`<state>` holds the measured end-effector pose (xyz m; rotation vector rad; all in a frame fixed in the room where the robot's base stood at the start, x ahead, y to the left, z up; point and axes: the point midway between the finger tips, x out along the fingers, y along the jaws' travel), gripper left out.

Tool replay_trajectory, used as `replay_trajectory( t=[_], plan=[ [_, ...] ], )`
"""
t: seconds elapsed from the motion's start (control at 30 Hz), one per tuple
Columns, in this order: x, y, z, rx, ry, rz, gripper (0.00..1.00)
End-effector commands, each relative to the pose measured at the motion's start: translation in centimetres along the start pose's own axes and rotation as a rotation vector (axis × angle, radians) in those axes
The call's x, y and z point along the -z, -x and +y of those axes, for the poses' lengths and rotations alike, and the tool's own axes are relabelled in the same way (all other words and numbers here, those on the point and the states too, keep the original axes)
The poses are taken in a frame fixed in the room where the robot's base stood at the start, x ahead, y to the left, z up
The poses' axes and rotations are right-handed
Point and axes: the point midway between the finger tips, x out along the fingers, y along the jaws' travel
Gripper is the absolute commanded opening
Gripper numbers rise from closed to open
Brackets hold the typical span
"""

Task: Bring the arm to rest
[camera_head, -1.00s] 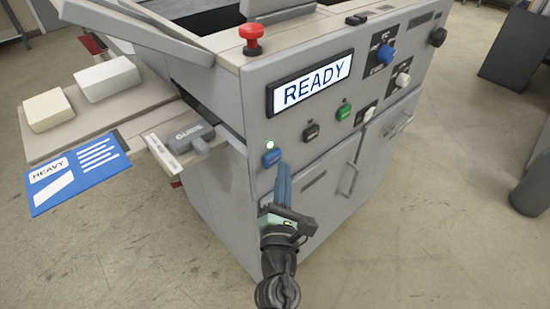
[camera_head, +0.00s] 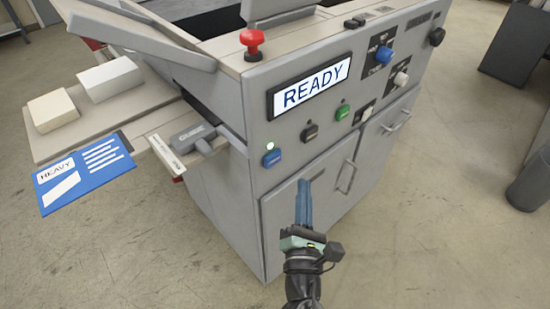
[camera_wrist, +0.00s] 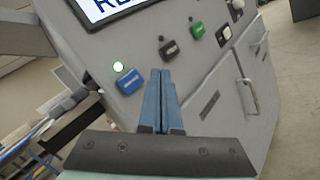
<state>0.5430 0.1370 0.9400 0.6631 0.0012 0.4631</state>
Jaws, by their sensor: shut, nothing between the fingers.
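My gripper (camera_head: 304,205) is in front of the laminator's (camera_head: 225,170) lower cabinet door, below and to the right of the blue button (camera_head: 271,158). Its two blue fingers are together with nothing between them; they also show side by side in the wrist view (camera_wrist: 160,100). The fingers appear clear of the panel, though the exact gap is hard to tell. A lamp above the blue button glows green-white, and the display (camera_head: 310,86) reads READY. In the wrist view the blue button (camera_wrist: 130,81) is left of the fingers.
A black button (camera_head: 310,132), a green button (camera_head: 342,112) and a red emergency knob (camera_head: 252,42) are on the laminator. The guide handle (camera_head: 192,137) and a blue HEAVY card (camera_head: 83,172) stick out at left. A dark bin (camera_head: 530,180) stands at right. Floor in front is clear.

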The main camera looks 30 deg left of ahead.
Motion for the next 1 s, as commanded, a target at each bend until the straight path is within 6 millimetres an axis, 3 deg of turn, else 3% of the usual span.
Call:
replay_trajectory(
  t=[0.3,0.37,0.47,0.57,0.73,0.87,1.0],
  plan=[
    [-0.1,-0.1,0.1,0.0,-0.002,-0.001,0.0],
    [-1.0,-0.3,0.2,0.0,-0.016,-0.018,0.0],
    [-4.5,-1.4,1.0,-0.002,-0.087,-0.084,0.0],
    [-10.8,-2.8,2.5,-0.016,-0.229,-0.199,0.0],
    [-23.5,-3.8,6.3,-0.109,-0.583,-0.416,0.0],
    [-32.8,-3.1,10.2,-0.246,-0.906,-0.539,0.0],
    [-42.1,-1.0,15.7,-0.466,-1.305,-0.586,0.0]
  ],
)
